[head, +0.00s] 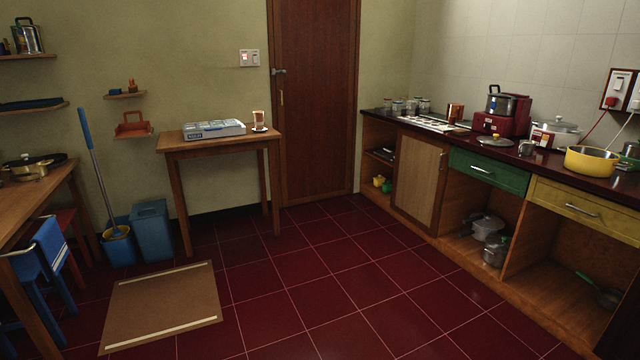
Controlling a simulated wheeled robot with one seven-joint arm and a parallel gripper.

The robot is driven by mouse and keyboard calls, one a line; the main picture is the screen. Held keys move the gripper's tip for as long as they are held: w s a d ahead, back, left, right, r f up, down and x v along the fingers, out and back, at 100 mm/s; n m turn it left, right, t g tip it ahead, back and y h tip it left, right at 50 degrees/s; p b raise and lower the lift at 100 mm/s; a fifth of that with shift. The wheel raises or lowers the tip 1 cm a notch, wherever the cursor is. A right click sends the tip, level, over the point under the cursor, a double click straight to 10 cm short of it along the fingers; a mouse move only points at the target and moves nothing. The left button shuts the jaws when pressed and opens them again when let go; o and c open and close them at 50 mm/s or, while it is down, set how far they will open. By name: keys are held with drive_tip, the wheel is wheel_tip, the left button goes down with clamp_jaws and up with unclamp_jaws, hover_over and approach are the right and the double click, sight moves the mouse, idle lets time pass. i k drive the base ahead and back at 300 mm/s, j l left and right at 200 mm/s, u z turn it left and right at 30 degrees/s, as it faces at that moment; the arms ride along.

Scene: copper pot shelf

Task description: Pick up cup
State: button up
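A small brown-and-white cup (259,119) stands upright on a saucer (262,130) near the right end of the small wooden table (222,141). A copper-coloured cup-like vessel (455,113) stands on the dark counter at the right, and a small metal cup-like vessel (526,147) stands nearer along it. I cannot tell which of these the task's cup is. My gripper is not in view.
A flat box (213,129) lies left of the cup on the small table. A blue bin (150,222), a mop bucket (118,246) and a brown board (163,307) are at the left. The red tiled floor (330,275) is open in the middle.

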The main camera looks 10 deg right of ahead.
sight(527, 147)
drive_tip(key=i+u, duration=0.15)
drive_tip(key=i, duration=1.7)
drive_tip(key=i+l+z, duration=0.15)
drive_tip(key=i+z, duration=0.2)
drive_tip(key=i, duration=0.15)
drive_tip(key=i+z, duration=0.35)
drive_tip(key=i, duration=0.2)
drive_tip(key=i+j+z, duration=0.1)
drive_tip(key=i+z, duration=0.25)
drive_tip(key=i, duration=0.15)
drive_tip(key=i+j+z, duration=0.35)
drive_tip(key=i, duration=0.15)
drive_tip(key=i+j+z, duration=0.35)
drive_tip(key=i, duration=0.2)
drive_tip(key=i+j+z, duration=0.4)
drive_tip(key=i, duration=0.15)
